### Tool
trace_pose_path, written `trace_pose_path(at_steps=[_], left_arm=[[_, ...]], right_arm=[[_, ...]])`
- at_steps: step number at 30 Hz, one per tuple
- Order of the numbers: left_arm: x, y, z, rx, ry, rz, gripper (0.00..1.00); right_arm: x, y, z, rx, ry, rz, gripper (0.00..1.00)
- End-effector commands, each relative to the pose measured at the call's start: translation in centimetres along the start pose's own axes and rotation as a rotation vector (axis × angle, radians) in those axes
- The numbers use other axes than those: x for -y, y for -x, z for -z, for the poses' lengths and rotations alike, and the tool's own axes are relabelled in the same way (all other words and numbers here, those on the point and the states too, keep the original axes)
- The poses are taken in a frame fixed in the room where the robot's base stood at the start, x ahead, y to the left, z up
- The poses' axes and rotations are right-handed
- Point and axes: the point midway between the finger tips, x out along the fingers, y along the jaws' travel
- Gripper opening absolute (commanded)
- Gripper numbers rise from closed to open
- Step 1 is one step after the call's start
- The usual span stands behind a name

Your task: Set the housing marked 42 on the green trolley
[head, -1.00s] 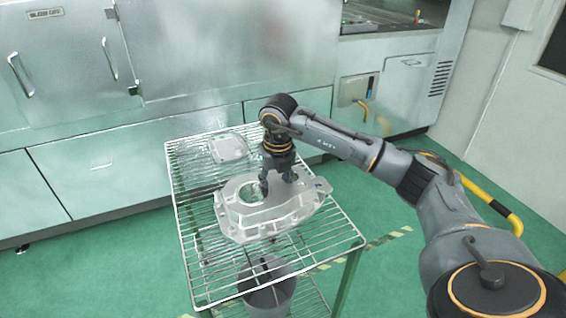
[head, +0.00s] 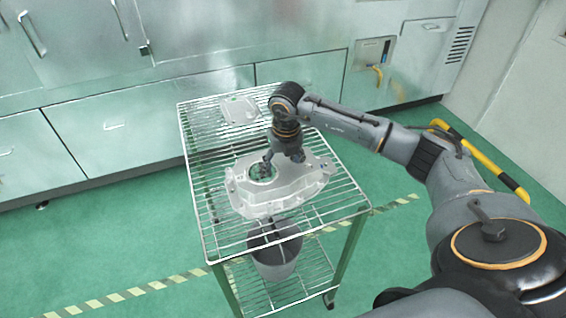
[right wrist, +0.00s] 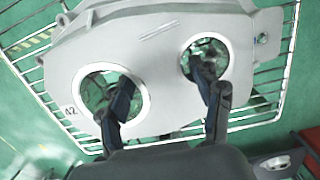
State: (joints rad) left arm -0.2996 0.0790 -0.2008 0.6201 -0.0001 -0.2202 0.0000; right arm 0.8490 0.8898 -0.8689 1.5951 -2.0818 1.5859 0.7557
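The housing (head: 285,193) is a pale grey casting with two round openings. It also fills most of the right wrist view (right wrist: 165,60), where the mark 42 shows beside its left opening. It is over the middle of the green trolley's wire top (head: 196,190); I cannot tell whether it touches the wires. My right gripper (head: 283,160) is over the housing from above. My left gripper is not in view.
A flat pale casting (head: 240,110) lies on the trolley's far end. A grey bucket (head: 275,262) stands under the wire top. Steel cabinets (head: 110,125) line the back, and a yellow rail (head: 478,165) is at the right. Green floor is free at the left.

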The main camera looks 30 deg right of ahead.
Motion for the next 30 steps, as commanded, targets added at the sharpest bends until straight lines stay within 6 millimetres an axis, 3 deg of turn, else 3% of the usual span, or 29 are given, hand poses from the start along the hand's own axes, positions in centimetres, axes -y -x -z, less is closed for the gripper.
trace_pose_path(at_steps=[9, 13, 24, 30], left_arm=[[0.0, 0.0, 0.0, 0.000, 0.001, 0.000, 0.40], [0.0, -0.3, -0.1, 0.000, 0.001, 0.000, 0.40], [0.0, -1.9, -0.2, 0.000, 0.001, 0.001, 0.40], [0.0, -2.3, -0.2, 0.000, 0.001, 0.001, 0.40]], right_arm=[[0.0, 0.2, -0.1, 0.001, -0.001, 0.000, 0.67], [0.1, 1.2, -0.1, 0.004, -0.001, 0.000, 0.67], [0.0, 8.6, -0.1, 0.006, 0.000, -0.002, 0.67], [0.0, 11.4, -0.1, 0.003, -0.001, -0.001, 0.67]])
